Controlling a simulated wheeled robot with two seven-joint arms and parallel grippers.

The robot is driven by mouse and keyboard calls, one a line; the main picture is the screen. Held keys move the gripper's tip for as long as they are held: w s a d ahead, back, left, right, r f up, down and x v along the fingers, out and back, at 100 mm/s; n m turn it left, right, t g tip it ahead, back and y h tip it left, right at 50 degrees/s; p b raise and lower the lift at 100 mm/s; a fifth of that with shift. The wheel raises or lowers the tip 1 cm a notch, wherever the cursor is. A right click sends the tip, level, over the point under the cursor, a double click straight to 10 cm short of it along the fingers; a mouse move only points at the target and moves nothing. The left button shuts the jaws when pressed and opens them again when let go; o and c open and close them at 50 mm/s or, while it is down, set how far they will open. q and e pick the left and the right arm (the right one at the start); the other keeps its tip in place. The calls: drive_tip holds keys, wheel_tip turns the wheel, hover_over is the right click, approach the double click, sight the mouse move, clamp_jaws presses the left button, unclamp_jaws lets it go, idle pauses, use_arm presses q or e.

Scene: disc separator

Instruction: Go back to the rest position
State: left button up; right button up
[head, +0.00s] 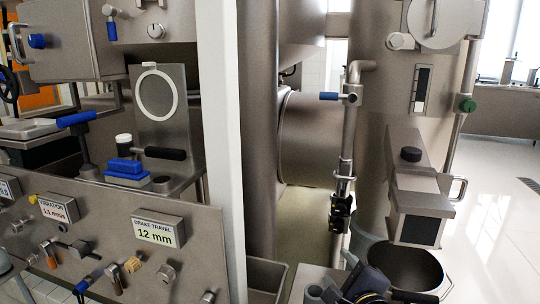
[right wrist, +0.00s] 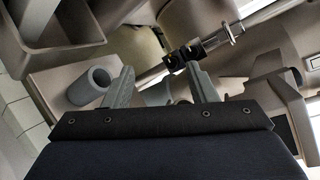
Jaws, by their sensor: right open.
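My right gripper (right wrist: 162,84) is open in the right wrist view, with its two grey fingers apart and nothing held between them. In the head view it shows low, right of the middle, as a dark body (head: 366,286) cut off by the bottom edge. It is in front of the steel machine, below the vertical pipe (head: 345,140) and left of an open bucket (head: 410,268). My left gripper does not show clearly in either view.
A short grey cylinder (right wrist: 90,87) stands close to the left finger. A pipe with a black fitting (right wrist: 183,55) lies beyond the fingertips. A control panel (head: 110,250) with knobs, levers and a "12 mm" display fills the left. Open floor (head: 500,190) is at the right.

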drive_tip(key=s+d+f+n+g+p, duration=0.1)
drive_tip(key=s+d+f+n+g, duration=0.15)
drive_tip(key=s+n, duration=0.5)
drive_tip(key=s+d+f+n+g+y, duration=0.1)
drive_tip(key=s+d+f+n+g, duration=0.1)
drive_tip(key=s+n+g, duration=0.35)
drive_tip(key=s+d+f+n+g+p, duration=0.1)
drive_tip(key=s+d+f+n+g, duration=0.1)
drive_tip(key=s+n, duration=0.7)
wheel_tip(320, 180, up, 37)
drive_tip(key=s+m+p, duration=0.1)
drive_tip(key=p, duration=3.6)
drive_tip(key=shift+r+p, duration=0.15)
drive_tip(key=shift+p, duration=0.25)
drive_tip(key=shift+c, duration=0.4)
